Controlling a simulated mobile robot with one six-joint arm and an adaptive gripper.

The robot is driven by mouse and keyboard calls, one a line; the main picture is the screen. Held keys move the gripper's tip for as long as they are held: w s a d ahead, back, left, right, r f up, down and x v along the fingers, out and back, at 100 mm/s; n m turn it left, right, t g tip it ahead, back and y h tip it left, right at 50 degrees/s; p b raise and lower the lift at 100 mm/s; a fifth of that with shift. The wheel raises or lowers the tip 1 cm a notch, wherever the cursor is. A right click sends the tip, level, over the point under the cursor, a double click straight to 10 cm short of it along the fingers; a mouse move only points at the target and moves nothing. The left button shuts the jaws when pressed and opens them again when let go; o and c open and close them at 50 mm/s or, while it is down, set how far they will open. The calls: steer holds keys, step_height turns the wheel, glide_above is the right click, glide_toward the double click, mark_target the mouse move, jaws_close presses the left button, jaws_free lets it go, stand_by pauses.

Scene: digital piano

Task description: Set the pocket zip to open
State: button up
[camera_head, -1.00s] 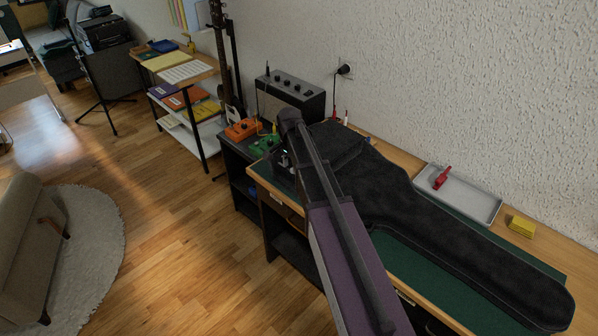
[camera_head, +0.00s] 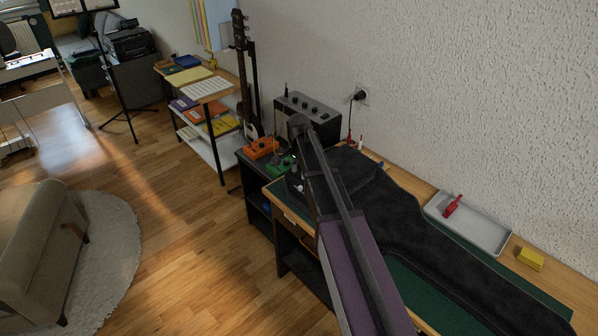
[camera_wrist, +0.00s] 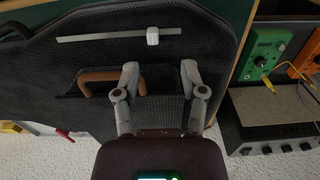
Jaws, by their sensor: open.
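The black gig bag (camera_head: 410,213) lies on the green-topped bench. Its pocket zip shows in the wrist view as a straight grey track (camera_wrist: 100,37) with a pale slider (camera_wrist: 152,36) right of the track's middle. My gripper (camera_wrist: 159,70) is open and empty, its two fingers spread over the bag. In the head view my arm mostly hides the gripper.
An orange pedal (camera_head: 262,148) and a green pedal (camera_head: 279,165) sit beside the bag by an amplifier (camera_head: 308,112). A grey tray (camera_head: 480,228) with a red tool (camera_head: 452,205) and a yellow block (camera_head: 530,259) lie along the wall.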

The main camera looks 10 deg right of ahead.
mark_target(300, 187)
step_height(300, 187, up, 8)
steer(key=w+p, duration=0.1)
steer(key=p, duration=0.6)
steer(key=shift+w+a+f, duration=0.2)
steer(key=shift+a, duration=0.15)
stand_by(0.4)
steer(key=shift+s+d, duration=0.25)
steer(key=shift+s, duration=0.35)
steer(key=shift+s+d, duration=0.25)
steer(key=shift+s, duration=0.3)
steer(key=shift+f, duration=0.1)
steer(key=shift+f, duration=0.1)
